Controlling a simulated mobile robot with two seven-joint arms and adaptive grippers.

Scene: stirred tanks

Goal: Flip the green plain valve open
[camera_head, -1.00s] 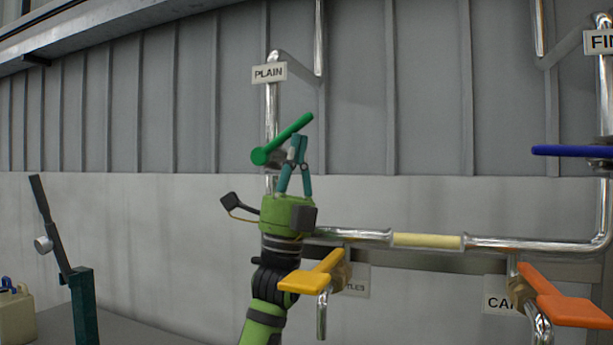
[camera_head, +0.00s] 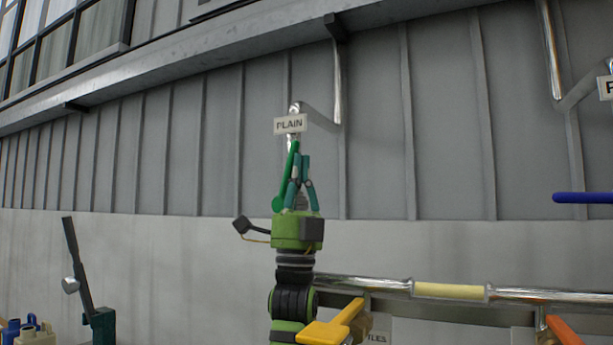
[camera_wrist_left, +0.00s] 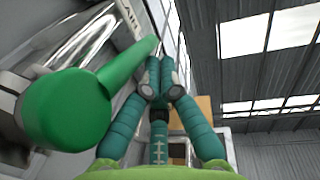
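The green plain valve's handle (camera_head: 285,178) stands nearly upright in the head view, its top leaning slightly right, below the "PLAIN" sign (camera_head: 290,124). In the left wrist view the green handle (camera_wrist_left: 95,95) runs from a large round hub at left up toward the fingertips. My left gripper (camera_head: 304,160) is just right of the handle, fingers pointing up. In the left wrist view the gripper's fingertips (camera_wrist_left: 160,68) come together with nothing between them. The handle lies beside the fingers, close or touching; I cannot tell which. The valve body is mostly hidden. My right gripper is out of view.
A yellow handle (camera_head: 332,325) is below right of my left arm, near a horizontal pipe (camera_head: 365,284). A blue handle (camera_head: 583,198) and an orange handle (camera_head: 562,331) are at the right. A dark lever (camera_head: 75,255) stands at the left. The grey wall is behind.

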